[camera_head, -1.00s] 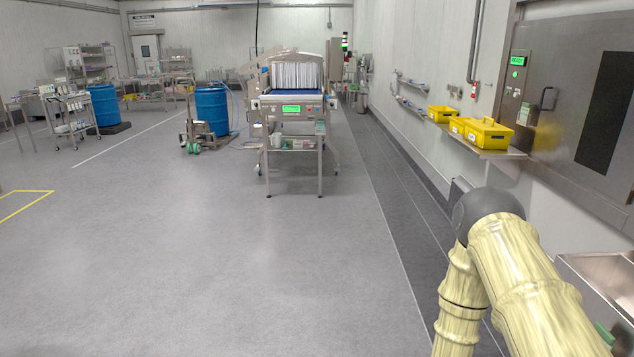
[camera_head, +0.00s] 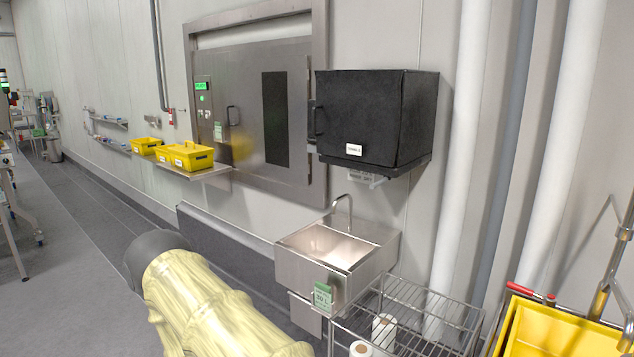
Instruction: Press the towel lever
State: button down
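A black box-shaped dispenser (camera_head: 362,115) with a small white label is mounted on the wall above the steel sink, right of centre. A dark handle-like part (camera_head: 318,122) sticks out on its left side. A pale grey bracket-like piece (camera_head: 368,180) hangs under it. I cannot tell which of these is the towel lever, and the label is too small to read surely. My arm, in a pale yellow sleeve, enters at the bottom left, well below and left of the dispenser. My gripper is outside the view.
A steel sink (camera_head: 330,250) with a tap stands below the dispenser. A wire rack (camera_head: 430,322) with white rolls and a yellow bucket (camera_head: 550,335) stand at bottom right. Yellow boxes sit on a wall shelf (camera_head: 215,171) beside a steel door (camera_head: 255,75). Floor is free at left.

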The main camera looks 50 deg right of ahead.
aim_at(375, 184)
jog(key=z, duration=0.15)
jog(key=i, duration=0.8)
jog(key=z, duration=1.7)
